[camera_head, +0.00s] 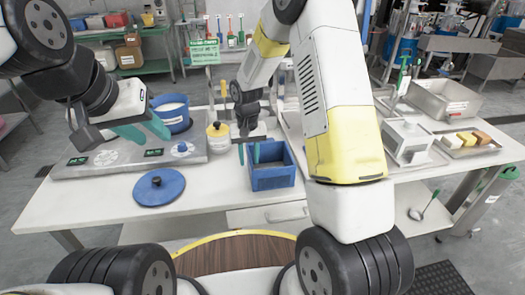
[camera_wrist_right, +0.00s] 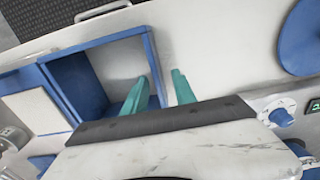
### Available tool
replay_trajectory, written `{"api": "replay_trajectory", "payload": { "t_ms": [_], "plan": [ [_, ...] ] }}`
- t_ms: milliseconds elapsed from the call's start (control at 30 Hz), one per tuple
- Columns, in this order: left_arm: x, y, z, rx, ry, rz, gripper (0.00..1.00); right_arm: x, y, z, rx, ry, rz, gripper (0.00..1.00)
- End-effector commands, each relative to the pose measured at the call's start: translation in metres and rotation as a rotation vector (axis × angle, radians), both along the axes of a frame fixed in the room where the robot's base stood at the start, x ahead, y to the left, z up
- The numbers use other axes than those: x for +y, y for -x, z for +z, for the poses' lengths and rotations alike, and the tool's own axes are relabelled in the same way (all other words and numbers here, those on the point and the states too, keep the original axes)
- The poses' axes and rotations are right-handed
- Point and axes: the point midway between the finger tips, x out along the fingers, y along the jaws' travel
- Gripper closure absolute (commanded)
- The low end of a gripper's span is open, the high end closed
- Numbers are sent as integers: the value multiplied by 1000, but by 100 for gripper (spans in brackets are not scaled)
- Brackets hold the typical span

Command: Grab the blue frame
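The blue frame (camera_head: 273,179) is an open blue box on the white table, right of the white pot with a yellow lid. My right gripper (camera_head: 249,153) is at its left wall, pointing down. In the right wrist view, the green fingers (camera_wrist_right: 166,76) are apart, with one over the inside of the blue frame (camera_wrist_right: 68,92) and the other outside, so the wall lies between them. Whether they touch it is not clear. My left gripper (camera_head: 155,140) is open and empty above the grey scale plate at the left.
A blue pot (camera_head: 172,120) stands on the grey plate (camera_head: 85,167). A round blue lid (camera_head: 158,187) lies in front, and the yellow-lidded pot (camera_head: 218,139) stands beside the frame. A metal tray (camera_head: 445,101) is at the right. The table front near the frame is bare.

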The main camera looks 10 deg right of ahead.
Motion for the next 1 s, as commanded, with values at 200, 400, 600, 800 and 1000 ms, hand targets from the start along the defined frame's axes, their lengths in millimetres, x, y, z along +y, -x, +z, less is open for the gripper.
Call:
{"api": "replay_trajectory", "payload": {
  "t_ms": [200,400,600,800,1000],
  "plan": [
    [0,0,0,0,0,0,64,-2,2,-30,3,1,0,67],
    [0,0,0,0,0,0,64,-2,2,-33,1,0,0,67],
    [0,0,0,0,0,0,64,-2,2,-33,1,0,0,89],
    [0,0,0,0,0,0,64,-2,2,-33,1,0,0,100],
    [0,0,0,0,0,0,64,-2,2,-33,1,0,0,100]
  ]
}}
